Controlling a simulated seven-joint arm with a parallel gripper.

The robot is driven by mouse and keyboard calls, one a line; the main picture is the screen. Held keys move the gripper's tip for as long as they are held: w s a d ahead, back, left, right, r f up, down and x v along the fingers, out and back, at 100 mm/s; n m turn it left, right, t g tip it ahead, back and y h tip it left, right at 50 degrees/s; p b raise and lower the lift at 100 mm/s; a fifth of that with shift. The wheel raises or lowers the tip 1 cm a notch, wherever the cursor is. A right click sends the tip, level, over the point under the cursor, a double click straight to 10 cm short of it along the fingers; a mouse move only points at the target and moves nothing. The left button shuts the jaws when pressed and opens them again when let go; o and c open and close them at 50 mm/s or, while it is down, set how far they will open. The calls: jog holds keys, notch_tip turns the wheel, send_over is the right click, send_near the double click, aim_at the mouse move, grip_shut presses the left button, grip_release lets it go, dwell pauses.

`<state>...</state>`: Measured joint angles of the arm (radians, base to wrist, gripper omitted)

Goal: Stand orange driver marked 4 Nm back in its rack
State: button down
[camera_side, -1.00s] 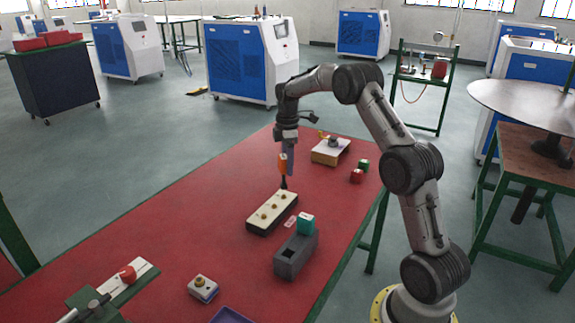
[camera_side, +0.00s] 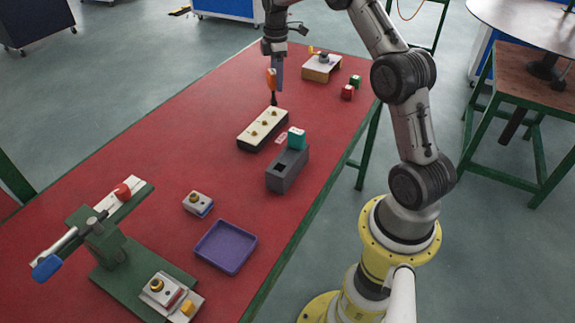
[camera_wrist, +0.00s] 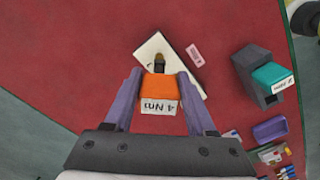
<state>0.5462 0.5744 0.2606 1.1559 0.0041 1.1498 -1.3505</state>
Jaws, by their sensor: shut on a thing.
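The orange driver (camera_side: 271,80) is upright in my gripper (camera_side: 276,73), its dark shaft pointing down by the far end of the cream block with brass fittings (camera_side: 252,134). I cannot tell whether its tip touches that block. In the wrist view both purple fingers are closed on the orange driver (camera_wrist: 158,88), and its white label reads 4 Nm upside down. The dark grey rack (camera_side: 284,181) stands nearer the table's right edge, apart from the driver. A teal driver (camera_side: 297,138) stands in its far part; a square opening shows in its near part. The rack also shows in the wrist view (camera_wrist: 245,77).
A pink label (camera_side: 281,138) lies between block and rack. A purple tray (camera_side: 226,247), a small fitting block (camera_side: 198,203) and a green fixture (camera_side: 110,250) are nearer the camera. A raised stand (camera_side: 322,68) and red (camera_side: 347,92) and green (camera_side: 355,81) cubes lie beyond. The left table is clear.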

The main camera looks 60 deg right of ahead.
jog(key=s+a+r+n, duration=0.2)
jog(key=s+a+r, duration=0.1)
jog(key=a, duration=0.4)
jog(key=s+a+r+n, duration=0.2)
jog(key=a+n, duration=0.1)
jog(key=a, duration=0.3)
jog(key=r+n, duration=0.2)
jog(key=n, duration=0.2)
send_over(282, 164)
jog(key=shift+f, duration=0.25)
jog(key=shift+f, duration=2.95)
jog(key=shift+f, duration=1.5)
jog(key=shift+f, duration=0.35)
jog(key=shift+f, duration=1.85)
